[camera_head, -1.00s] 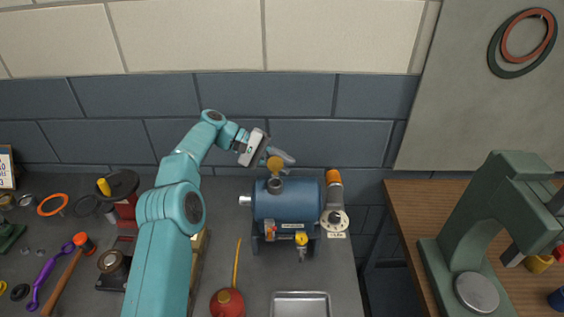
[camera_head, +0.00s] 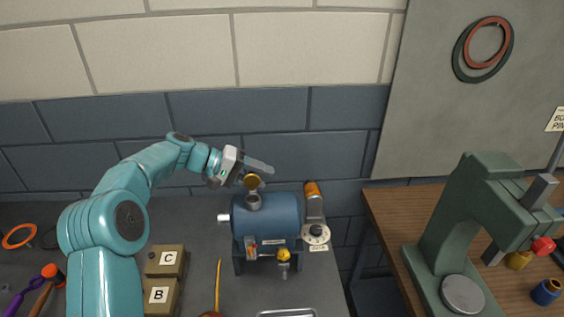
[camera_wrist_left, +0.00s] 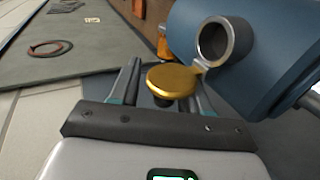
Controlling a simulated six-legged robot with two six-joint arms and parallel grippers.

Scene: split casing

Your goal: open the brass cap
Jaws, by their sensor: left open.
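The brass cap (camera_head: 252,181) stands swung up off the short grey neck (camera_head: 254,203) on top of the blue casing (camera_head: 268,221). In the left wrist view the round cap (camera_wrist_left: 172,81) hangs by a small hinge at the rim of the neck (camera_wrist_left: 222,42), whose mouth is uncovered. My left gripper (camera_head: 257,172) is open right at the cap. In the left wrist view its two fingers lie on either side of the cap; whether either touches it I cannot tell. My right gripper is not in view.
A dial (camera_head: 316,234) and an orange-topped cylinder (camera_head: 312,190) stand right of the casing. A yellow knob (camera_head: 284,254) is at its front. Boxes marked C (camera_head: 167,260) and B (camera_head: 160,296) lie left. A green press (camera_head: 440,250) stands on the wooden bench at right.

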